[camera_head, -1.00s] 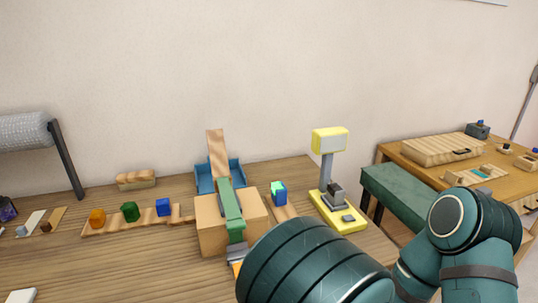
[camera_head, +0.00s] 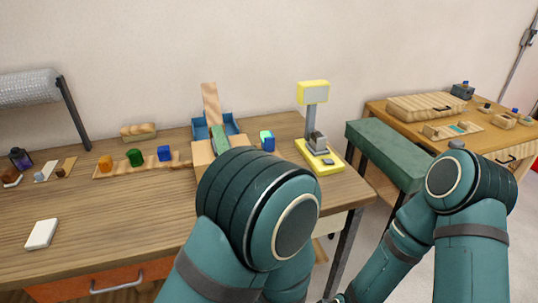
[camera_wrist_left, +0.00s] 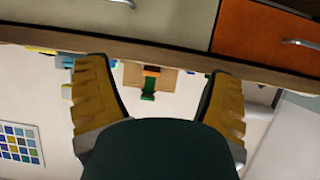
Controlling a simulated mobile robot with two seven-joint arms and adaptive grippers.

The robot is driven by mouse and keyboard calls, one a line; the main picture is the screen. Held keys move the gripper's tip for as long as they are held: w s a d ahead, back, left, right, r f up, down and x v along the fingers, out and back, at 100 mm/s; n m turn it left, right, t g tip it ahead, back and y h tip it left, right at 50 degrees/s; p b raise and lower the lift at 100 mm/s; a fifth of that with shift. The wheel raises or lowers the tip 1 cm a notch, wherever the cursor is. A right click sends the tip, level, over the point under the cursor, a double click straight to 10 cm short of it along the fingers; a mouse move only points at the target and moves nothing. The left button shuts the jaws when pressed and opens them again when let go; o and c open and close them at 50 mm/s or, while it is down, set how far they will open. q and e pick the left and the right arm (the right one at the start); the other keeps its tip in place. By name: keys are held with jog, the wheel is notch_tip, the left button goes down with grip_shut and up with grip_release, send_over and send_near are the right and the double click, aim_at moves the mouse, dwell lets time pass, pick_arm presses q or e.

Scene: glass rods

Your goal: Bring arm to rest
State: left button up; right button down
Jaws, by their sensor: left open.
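My left arm (camera_head: 255,215) is bent in the middle of the head view and hides the near side of the cardboard box. Its gripper is hidden there. In the left wrist view, my left gripper (camera_wrist_left: 156,75) has its two yellow fingers wide apart, with nothing between them. That view looks upside down, past the table's front edge, with the box (camera_wrist_left: 170,82) and its green piece (camera_wrist_left: 148,88) farther off. My right arm (camera_head: 470,190) is folded at the right of the head view; its gripper is out of view.
The wooden table (camera_head: 120,220) holds a white block (camera_head: 41,234), a plank (camera_head: 125,170) with coloured blocks, a blue tray (camera_head: 232,122) and a yellow scale (camera_head: 321,163). A green bench (camera_head: 385,150) stands right. Drawers (camera_wrist_left: 265,30) line the table front.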

pick_arm(q)
jog(key=s+a+f+m+g+h, duration=0.1)
jog(key=s+a+f+g+h, duration=0.2)
jog(key=f+g, duration=0.2)
jog(key=s+a+f+m+g+h, duration=0.1)
jog(key=s+a+f+g+h, duration=0.2)
jog(key=f, duration=0.5)
jog(key=g+h, duration=0.1)
jog(key=g, duration=0.1)
jog(key=shift+a+g, duration=0.3)
jog(key=shift+a, duration=0.1)
